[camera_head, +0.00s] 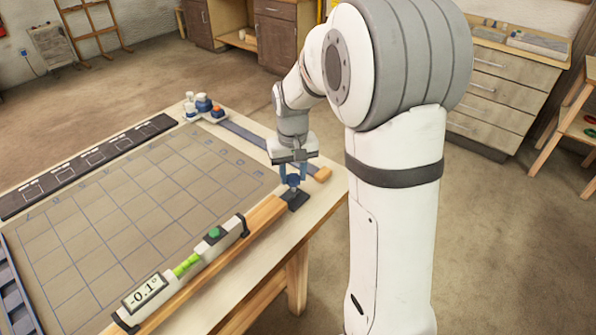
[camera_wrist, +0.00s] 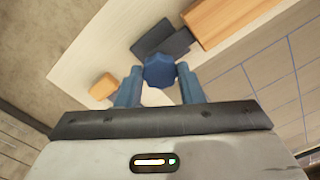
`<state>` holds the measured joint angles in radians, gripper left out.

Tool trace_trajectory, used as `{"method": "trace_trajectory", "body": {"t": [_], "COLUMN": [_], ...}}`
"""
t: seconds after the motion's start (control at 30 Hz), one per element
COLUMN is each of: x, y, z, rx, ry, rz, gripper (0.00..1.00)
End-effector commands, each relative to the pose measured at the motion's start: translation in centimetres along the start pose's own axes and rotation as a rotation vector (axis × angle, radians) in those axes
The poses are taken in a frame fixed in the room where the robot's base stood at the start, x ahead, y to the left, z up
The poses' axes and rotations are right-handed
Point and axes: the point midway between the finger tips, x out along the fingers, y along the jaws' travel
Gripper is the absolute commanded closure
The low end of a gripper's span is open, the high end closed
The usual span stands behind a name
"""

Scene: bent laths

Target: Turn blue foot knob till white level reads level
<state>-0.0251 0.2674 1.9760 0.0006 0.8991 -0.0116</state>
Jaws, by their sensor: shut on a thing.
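The blue foot knob (camera_head: 293,180) stands on a dark foot block (camera_head: 297,201) at the far end of a wooden lath. My gripper (camera_head: 292,172) comes down from above, shut on the knob. In the wrist view the faceted blue knob (camera_wrist: 159,71) sits between my two blue fingers. The white level (camera_head: 185,276) lies along the lath (camera_head: 262,215). Its display reads -0.1°. It has a bright green vial in the middle and a green button near its far end.
A grid mat (camera_head: 140,200) covers much of the table, with a dark strip (camera_head: 90,165) along its far left edge. Small blue, white and orange items (camera_head: 204,106) stand at the back corner.

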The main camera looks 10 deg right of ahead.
Motion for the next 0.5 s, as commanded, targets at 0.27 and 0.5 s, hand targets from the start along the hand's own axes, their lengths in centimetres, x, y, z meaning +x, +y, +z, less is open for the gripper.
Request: {"method": "trace_trajectory", "body": {"t": [0.27, 0.5], "x": [-0.14, -0.15], "y": [-0.01, 0.02], "z": [-0.29, -0.29], "rx": [0.138, 0.187], "ry": [0.01, 0.01], "rz": [-0.001, -0.001], "gripper": [0.89, 0.89]}}
